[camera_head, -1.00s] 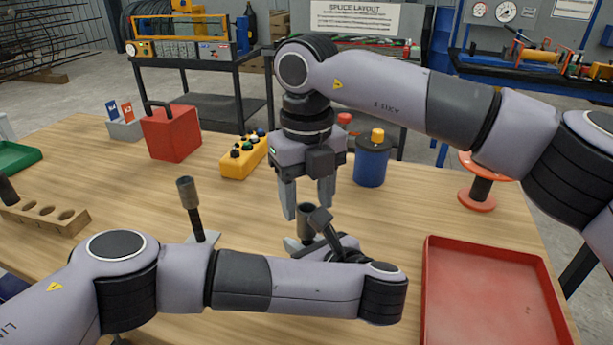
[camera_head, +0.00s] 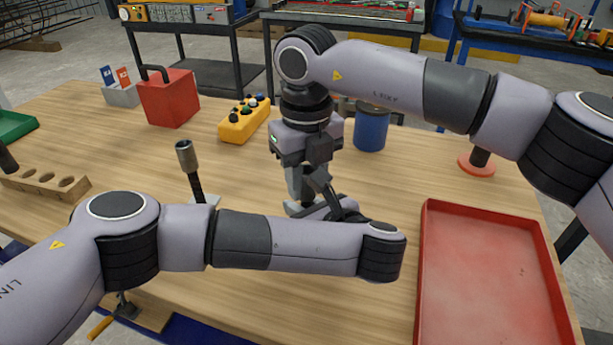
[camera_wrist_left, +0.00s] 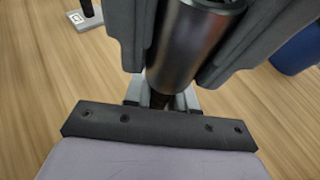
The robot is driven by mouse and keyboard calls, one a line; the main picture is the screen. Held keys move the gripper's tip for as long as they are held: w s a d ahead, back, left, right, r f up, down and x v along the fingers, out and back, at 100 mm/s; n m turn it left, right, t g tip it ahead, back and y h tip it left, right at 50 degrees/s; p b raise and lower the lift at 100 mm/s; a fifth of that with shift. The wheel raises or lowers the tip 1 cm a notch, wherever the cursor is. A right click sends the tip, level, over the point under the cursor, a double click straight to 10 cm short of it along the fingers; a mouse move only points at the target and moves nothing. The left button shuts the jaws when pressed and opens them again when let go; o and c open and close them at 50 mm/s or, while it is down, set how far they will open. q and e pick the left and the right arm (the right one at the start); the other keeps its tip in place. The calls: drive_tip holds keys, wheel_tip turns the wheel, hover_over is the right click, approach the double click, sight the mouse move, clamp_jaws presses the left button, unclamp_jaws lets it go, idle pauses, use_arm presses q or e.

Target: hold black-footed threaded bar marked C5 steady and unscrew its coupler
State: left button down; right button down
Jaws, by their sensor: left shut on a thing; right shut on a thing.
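My right gripper (camera_head: 301,190) points straight down and is shut on the coupler (camera_wrist_left: 184,50), a dark metal sleeve. The left wrist view shows its two grey fingers on either side of the sleeve. My left gripper (camera_head: 312,209) is low over the table and is shut on the threaded bar (camera_wrist_left: 180,101) just under the coupler. Most of this bar is hidden by the grippers, and its C5 mark and black foot cannot be made out. A second upright bar with a coupler (camera_head: 187,157) stands to the left on a pale plate.
A red tray (camera_head: 432,260) lies at the right. A wooden block with holes (camera_head: 45,186) is at the left. Behind are a red box (camera_head: 168,102), a yellow button box (camera_head: 243,122) and a blue canister (camera_head: 371,130). The wooden table between them is clear.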

drive_tip(key=n, duration=0.6)
drive_tip(key=c, duration=0.8)
unclamp_jaws()
